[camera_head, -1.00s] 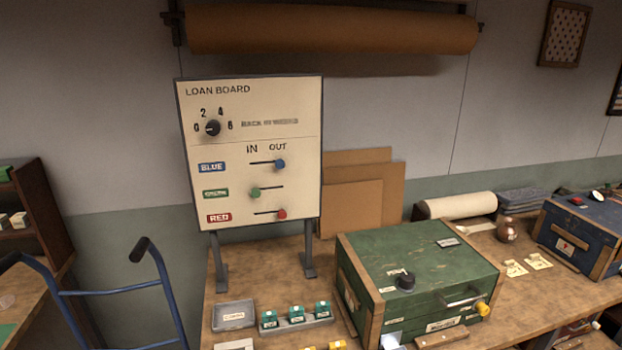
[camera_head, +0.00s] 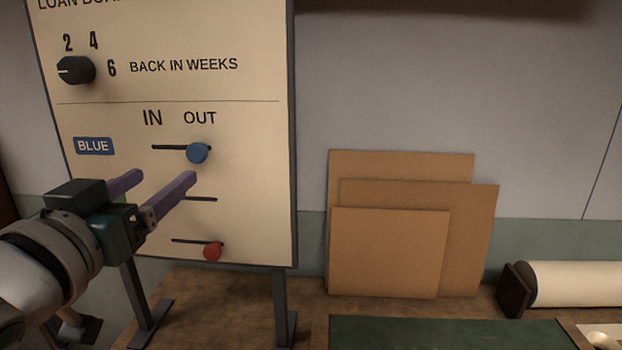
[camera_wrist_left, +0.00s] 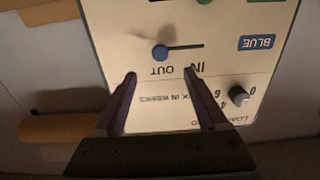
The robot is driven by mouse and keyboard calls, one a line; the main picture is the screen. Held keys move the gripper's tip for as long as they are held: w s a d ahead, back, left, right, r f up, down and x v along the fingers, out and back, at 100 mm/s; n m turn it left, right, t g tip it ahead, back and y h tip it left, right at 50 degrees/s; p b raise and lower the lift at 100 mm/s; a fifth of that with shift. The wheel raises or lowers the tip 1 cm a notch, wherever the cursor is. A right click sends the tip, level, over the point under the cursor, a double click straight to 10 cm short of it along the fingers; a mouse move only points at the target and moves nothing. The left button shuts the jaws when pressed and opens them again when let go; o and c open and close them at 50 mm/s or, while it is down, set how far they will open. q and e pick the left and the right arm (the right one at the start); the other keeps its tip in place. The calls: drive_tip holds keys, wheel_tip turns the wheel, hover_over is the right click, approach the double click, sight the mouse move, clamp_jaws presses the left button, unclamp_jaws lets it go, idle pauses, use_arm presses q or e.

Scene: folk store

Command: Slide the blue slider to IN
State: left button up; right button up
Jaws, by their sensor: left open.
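The loan board (camera_head: 250,190) stands upright on its legs. Its blue slider (camera_head: 198,153) sits at the right end of its slot, under OUT. In the left wrist view the blue slider (camera_wrist_left: 160,52) shows upside down, beyond the fingertips and roughly between their lines. My left gripper (camera_head: 160,178) is open and empty in front of the board, below and left of the blue slider, with a gap to it. It covers the green slider and the lower labels. The left gripper also shows in its wrist view (camera_wrist_left: 160,76). My right gripper is not in view.
The red slider (camera_head: 212,251) is at the right end of its slot. The black weeks dial (camera_head: 76,70) is above the blue row. Brown cardboard sheets (camera_head: 390,250) lean on the wall at right. A green box top (camera_head: 450,333) is at the lower edge.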

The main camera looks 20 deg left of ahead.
sight(195, 154)
use_arm(q)
drive_tip(key=b+x, duration=0.3)
drive_tip(key=x, duration=0.7)
drive_tip(key=shift+w+f, duration=0.15)
drive_tip(key=shift+w, duration=0.25)
drive_tip(key=c, duration=0.9)
